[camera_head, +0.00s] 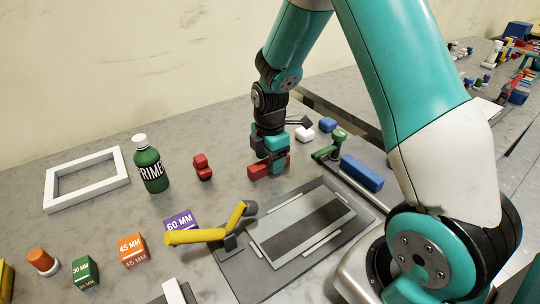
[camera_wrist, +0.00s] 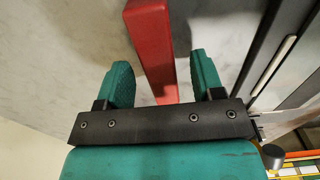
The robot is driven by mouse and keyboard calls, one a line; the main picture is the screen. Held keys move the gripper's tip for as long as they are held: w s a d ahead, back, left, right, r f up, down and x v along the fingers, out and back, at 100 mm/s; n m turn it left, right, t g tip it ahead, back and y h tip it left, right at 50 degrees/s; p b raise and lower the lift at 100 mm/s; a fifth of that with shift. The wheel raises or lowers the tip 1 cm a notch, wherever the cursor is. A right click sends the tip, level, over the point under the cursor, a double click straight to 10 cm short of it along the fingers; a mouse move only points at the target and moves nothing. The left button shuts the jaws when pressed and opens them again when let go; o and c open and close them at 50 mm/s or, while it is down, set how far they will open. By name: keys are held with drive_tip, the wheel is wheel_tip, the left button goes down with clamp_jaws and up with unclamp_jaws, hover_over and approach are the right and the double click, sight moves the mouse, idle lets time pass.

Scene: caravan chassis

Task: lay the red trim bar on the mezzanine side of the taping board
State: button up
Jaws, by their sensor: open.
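The red trim bar (camera_head: 258,171) lies on the grey table behind the taping board (camera_head: 262,273). My gripper (camera_head: 269,160) is low over the bar, fingers pointing down. In the wrist view, the bar (camera_wrist: 150,35) runs between the two open teal fingers of my gripper (camera_wrist: 160,68), with a visible gap on each side. Its near end is hidden behind my gripper's body. The taping board is a dark flat plate with a lighter panel, a dark central strip and pale narrow strips. The pictures do not show which side is the mezzanine side.
A yellow-handled tool (camera_head: 206,236) sits at the board's left edge. A green tool (camera_head: 329,151) and blue bar (camera_head: 362,173) are to the right. A red object (camera_head: 202,168), green bottle (camera_head: 150,165) and white frame (camera_head: 49,192) stand left. The board's middle is clear.

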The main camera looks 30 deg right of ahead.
wheel_tip(320, 180, up, 17)
drive_tip(key=shift+r, duration=0.2)
idle(0.6)
